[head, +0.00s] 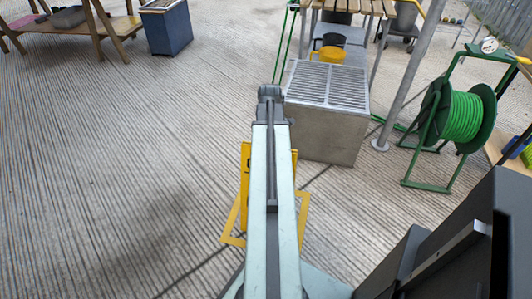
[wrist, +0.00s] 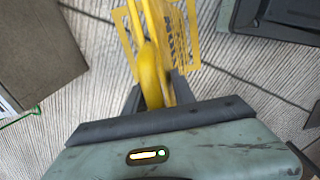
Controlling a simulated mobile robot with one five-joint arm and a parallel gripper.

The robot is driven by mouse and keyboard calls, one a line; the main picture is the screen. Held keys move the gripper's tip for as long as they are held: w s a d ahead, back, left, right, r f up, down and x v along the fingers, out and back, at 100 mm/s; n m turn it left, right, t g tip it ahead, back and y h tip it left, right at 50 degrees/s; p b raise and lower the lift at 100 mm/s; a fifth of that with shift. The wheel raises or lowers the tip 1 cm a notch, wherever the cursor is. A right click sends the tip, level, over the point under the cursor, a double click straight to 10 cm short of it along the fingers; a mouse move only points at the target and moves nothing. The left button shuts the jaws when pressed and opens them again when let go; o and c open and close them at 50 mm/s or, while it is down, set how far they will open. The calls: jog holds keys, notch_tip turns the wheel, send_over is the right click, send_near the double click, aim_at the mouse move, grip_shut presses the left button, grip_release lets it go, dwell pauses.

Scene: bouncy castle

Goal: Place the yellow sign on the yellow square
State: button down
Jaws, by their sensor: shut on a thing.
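The yellow sign (head: 245,165) shows on both sides of my arm in the head view, its middle hidden behind the arm. In the wrist view the sign (wrist: 153,55) rises between the dark fingers of my gripper (wrist: 156,95), which is shut on it. Dark lettering shows on its panel. The yellow square (head: 232,241) is an outline on the ground, partly covered by my arm. The sign appears over or beside the square's far part. I cannot tell whether its lower edge touches the ground.
A grey box with a grated top (head: 325,110) stands just right of the sign. A green hose reel (head: 462,117) stands farther right, and a metal post (head: 408,80) rises between them. A blue box (head: 167,28) stands at the back left. The ribbed ground at left is clear.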

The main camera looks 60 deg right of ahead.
notch_tip(320, 180, down, 4)
jog(key=b, duration=0.3)
jog(key=shift+w+a+r, duration=0.1)
jog(key=shift+w+r, duration=0.05)
jog(key=c, duration=1)
grip_release()
jog(key=shift+r, duration=0.1)
jog(key=shift+c, duration=0.2)
notch_tip(320, 180, up, 12)
jog(key=p, duration=1.2)
jog(key=shift+r, duration=0.2)
jog(key=shift+f, duration=0.1)
